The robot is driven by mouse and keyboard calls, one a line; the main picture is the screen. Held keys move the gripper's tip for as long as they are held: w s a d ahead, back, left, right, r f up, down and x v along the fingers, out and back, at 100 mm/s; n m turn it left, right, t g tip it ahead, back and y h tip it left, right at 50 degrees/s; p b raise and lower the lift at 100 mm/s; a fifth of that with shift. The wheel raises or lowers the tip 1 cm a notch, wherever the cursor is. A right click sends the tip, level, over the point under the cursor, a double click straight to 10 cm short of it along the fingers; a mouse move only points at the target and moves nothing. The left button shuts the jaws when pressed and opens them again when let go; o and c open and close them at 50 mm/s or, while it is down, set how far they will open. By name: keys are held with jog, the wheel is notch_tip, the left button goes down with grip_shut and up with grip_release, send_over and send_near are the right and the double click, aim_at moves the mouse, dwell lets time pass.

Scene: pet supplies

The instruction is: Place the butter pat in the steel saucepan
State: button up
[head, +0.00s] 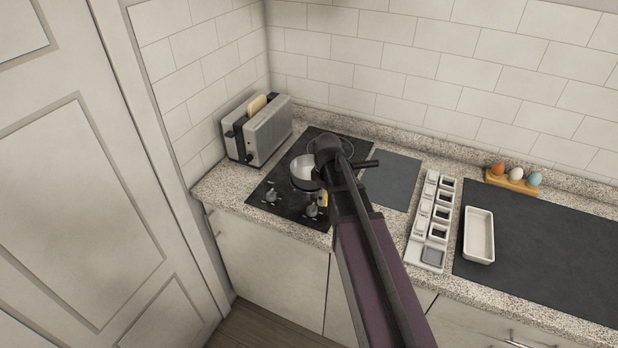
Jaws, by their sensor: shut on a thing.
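The steel saucepan (304,172) stands on the black cooktop in the head view. My arm and wrist cover its right side. A dark handle (366,163) sticks out to the right behind my arm, apparently the pan's. My gripper (322,190) is at the pan's front right, mostly hidden by my own wrist and forearm. A small yellow piece (322,199), which looks like the butter pat, shows at the gripper's end. The gripper is shut on it. In this view it overlaps the pan's lower right edge; I cannot tell its height or whether it touches the pan.
A toaster (258,130) with bread stands left of the black cooktop (270,185), which has front knobs. To the right are a grey board (391,181), a white compartment organizer (433,222), a white dish (479,235) on a dark mat (545,250), and an egg holder (512,182).

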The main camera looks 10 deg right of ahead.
aim_at(301, 167)
jog(key=w+r+n+p, duration=0.2)
jog(key=w+r+p, duration=0.1)
jog(key=w, duration=0.5)
jog(key=w+a+r+n+p, duration=0.1)
jog(key=w+r+n+p, duration=0.2)
jog(key=w, duration=0.5)
jog(key=shift+a+r, duration=0.15)
jog(key=shift+a, duration=0.1)
jog(key=shift+f, duration=0.2)
notch_tip(301, 167, down, 6)
jog(key=b, duration=0.6)
jog(key=shift+f+b, duration=1.85)
jog(key=shift+b, duration=0.05)
